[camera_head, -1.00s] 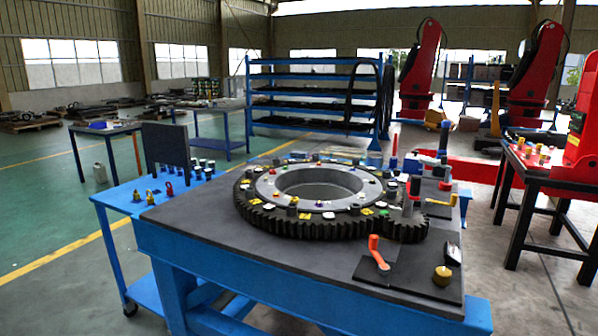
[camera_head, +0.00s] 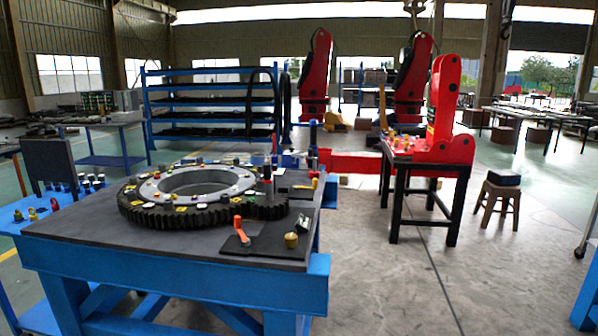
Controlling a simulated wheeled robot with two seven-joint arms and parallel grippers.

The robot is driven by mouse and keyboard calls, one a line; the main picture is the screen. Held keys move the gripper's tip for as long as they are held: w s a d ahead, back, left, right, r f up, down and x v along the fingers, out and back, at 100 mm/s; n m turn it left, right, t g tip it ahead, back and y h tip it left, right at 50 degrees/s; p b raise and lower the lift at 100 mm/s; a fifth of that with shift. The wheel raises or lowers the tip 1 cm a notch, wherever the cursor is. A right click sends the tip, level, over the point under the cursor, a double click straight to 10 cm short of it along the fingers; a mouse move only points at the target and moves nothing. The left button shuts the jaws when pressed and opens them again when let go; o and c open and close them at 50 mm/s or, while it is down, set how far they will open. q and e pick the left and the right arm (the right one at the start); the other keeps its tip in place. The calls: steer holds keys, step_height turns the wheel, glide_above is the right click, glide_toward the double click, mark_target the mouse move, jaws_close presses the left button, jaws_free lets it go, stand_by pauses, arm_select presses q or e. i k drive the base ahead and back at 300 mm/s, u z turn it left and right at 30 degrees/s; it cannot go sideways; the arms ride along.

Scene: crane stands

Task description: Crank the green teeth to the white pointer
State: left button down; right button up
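A large dark toothed ring (camera_head: 150,214) lies flat on the dark-topped blue workbench (camera_head: 80,225), left of centre. Its grey inner ring (camera_head: 150,190) carries many small coloured and white pieces. I cannot make out which teeth are green, or which piece is the white pointer. An orange-yellow handle (camera_head: 315,183) is at the bench's right edge. Neither of my grippers is in view.
A blue side table (camera_head: 25,213) with small weights adjoins the bench at left. A black-legged table (camera_head: 425,165) bearing a red machine (camera_head: 442,115) stands to the right, with a wooden stool (camera_head: 500,198) beyond. Grey floor (camera_head: 410,285) between and in front is open.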

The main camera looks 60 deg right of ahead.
mark_target(272, 206)
steer(key=z, duration=3.75)
steer(key=i, duration=0.1)
steer(key=u, duration=2.85)
